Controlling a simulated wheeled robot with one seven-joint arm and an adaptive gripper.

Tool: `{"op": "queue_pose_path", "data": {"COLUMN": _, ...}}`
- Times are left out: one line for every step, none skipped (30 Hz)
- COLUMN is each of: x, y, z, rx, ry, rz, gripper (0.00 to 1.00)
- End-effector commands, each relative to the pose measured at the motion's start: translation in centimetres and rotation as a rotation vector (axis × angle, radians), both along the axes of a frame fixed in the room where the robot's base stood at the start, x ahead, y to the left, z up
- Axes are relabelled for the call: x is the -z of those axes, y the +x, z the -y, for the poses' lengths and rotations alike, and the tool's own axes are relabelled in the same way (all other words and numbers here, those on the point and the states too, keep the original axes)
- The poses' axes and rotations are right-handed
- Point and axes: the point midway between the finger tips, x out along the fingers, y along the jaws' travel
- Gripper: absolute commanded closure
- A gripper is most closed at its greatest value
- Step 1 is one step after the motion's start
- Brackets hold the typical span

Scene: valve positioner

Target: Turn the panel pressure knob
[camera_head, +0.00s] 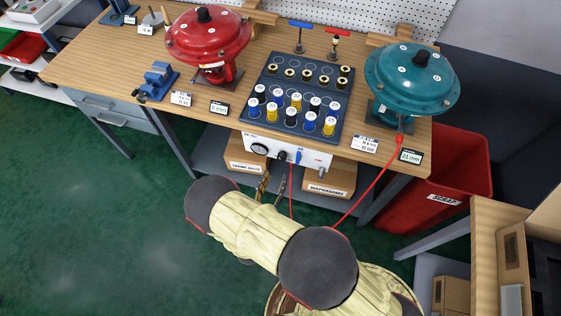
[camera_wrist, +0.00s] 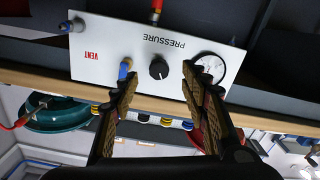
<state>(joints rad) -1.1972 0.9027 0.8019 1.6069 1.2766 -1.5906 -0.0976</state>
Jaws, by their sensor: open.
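The white pressure panel (camera_head: 312,158) hangs under the front edge of the workbench. Its black pressure knob (camera_head: 282,155) sits between a round gauge (camera_head: 259,149) and a blue vent lever (camera_head: 298,157). In the wrist view the panel is upside down, and the knob (camera_wrist: 158,68) shows clearly, with a white mark on its face. My gripper (camera_head: 273,184) is open and empty, in front of the panel. In the wrist view my gripper (camera_wrist: 159,82) has one finger on each side of the knob, apart from it. The left finger appears close to the blue lever (camera_wrist: 125,67); the right overlaps the gauge (camera_wrist: 208,68).
A red hose (camera_head: 367,186) runs from the teal actuator (camera_head: 411,85) down past the panel's right side. Cardboard boxes (camera_head: 329,181) sit on the shelf below. A red scrap bin (camera_head: 440,180) stands at right. The green floor at left is clear.

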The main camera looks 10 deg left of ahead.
Motion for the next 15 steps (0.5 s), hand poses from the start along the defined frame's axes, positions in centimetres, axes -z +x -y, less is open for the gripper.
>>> {"op": "queue_pose_path", "data": {"x": -0.5, "y": 0.1, "z": 0.0, "rx": 0.001, "ry": -0.002, "rz": 0.018, "gripper": 0.55}}
{"op": "queue_pose_path", "data": {"x": -0.7, "y": 0.3, "z": 0.0, "rx": 0.002, "ry": -0.003, "rz": 0.025, "gripper": 0.55}}
{"op": "queue_pose_path", "data": {"x": -0.8, "y": 0.5, "z": 0.0, "rx": 0.002, "ry": -0.005, "rz": 0.03, "gripper": 0.55}}
{"op": "queue_pose_path", "data": {"x": -0.8, "y": 0.8, "z": 0.1, "rx": 0.002, "ry": -0.005, "rz": 0.032, "gripper": 0.55}}
{"op": "queue_pose_path", "data": {"x": -0.8, "y": 1.0, "z": 0.1, "rx": 0.002, "ry": -0.004, "rz": 0.032, "gripper": 0.55}}
{"op": "queue_pose_path", "data": {"x": -0.8, "y": 1.5, "z": 0.1, "rx": 0.003, "ry": -0.004, "rz": 0.033, "gripper": 0.55}}
{"op": "queue_pose_path", "data": {"x": -0.8, "y": 1.9, "z": 0.2, "rx": 0.004, "ry": -0.004, "rz": 0.032, "gripper": 0.55}}
{"op": "queue_pose_path", "data": {"x": -0.8, "y": 2.4, "z": 0.2, "rx": 0.003, "ry": -0.003, "rz": 0.032, "gripper": 0.55}}
{"op": "queue_pose_path", "data": {"x": -0.8, "y": 3.0, "z": 0.3, "rx": 0.004, "ry": -0.003, "rz": 0.032, "gripper": 0.55}}
{"op": "queue_pose_path", "data": {"x": -0.7, "y": 3.4, "z": 0.4, "rx": 0.004, "ry": -0.003, "rz": 0.031, "gripper": 0.55}}
{"op": "queue_pose_path", "data": {"x": -0.7, "y": 3.9, "z": 0.3, "rx": 0.003, "ry": -0.003, "rz": 0.031, "gripper": 0.55}}
{"op": "queue_pose_path", "data": {"x": -0.7, "y": 4.5, "z": 0.4, "rx": 0.004, "ry": -0.004, "rz": 0.031, "gripper": 0.55}}
{"op": "queue_pose_path", "data": {"x": -0.7, "y": 5.0, "z": 0.4, "rx": 0.002, "ry": -0.004, "rz": 0.03, "gripper": 0.55}}
{"op": "queue_pose_path", "data": {"x": -0.8, "y": 5.4, "z": 0.5, "rx": 0.002, "ry": -0.003, "rz": 0.03, "gripper": 0.55}}
{"op": "queue_pose_path", "data": {"x": -0.7, "y": 5.9, "z": 0.5, "rx": 0.002, "ry": -0.003, "rz": 0.03, "gripper": 0.55}}
